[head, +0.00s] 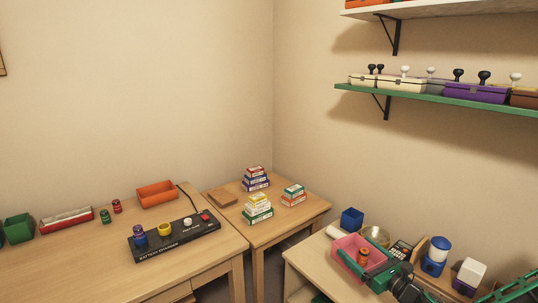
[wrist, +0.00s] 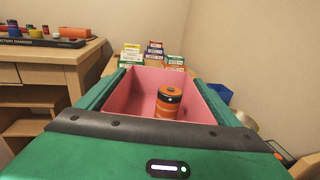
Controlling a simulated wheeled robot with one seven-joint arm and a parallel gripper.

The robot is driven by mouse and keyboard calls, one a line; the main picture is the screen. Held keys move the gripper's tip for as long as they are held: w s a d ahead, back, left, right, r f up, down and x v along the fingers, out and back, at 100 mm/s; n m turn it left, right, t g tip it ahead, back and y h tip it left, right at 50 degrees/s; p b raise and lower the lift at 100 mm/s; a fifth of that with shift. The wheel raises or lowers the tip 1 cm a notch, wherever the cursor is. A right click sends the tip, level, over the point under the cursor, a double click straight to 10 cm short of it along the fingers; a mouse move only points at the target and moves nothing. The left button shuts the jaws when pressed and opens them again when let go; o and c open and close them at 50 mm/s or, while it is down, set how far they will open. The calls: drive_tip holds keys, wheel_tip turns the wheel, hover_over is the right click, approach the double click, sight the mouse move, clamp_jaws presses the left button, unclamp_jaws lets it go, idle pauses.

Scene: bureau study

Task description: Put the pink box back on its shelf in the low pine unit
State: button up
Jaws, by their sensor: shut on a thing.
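The pink box (head: 352,243) is an open-topped bin held in my gripper (head: 374,272) at the lower right of the head view. In the wrist view the pink box (wrist: 145,82) sits between the two green fingers of my gripper (wrist: 163,80), which are shut along its sides. An orange cylinder with a dark band (wrist: 169,103) stands upright inside it. A low pale-wood unit (head: 300,262) lies below and around the box in the head view. I cannot tell whether the box touches its top, and its shelves are mostly hidden.
A blue bin (head: 352,219), a calculator (head: 400,250) and a blue-and-white jar (head: 436,255) crowd the unit's top near the box. A desk with a battery charger (head: 175,238) stands left; a small table with stacked boxes (head: 258,209) is behind. Wall shelves hang upper right.

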sight(355, 259)
wheel_tip(355, 259, up, 11)
drive_tip(key=w+m+t+h, duration=0.1)
drive_tip(key=h, duration=0.1)
drive_tip(key=shift+w+m+h, duration=0.3)
drive_tip(key=shift+m, duration=0.1)
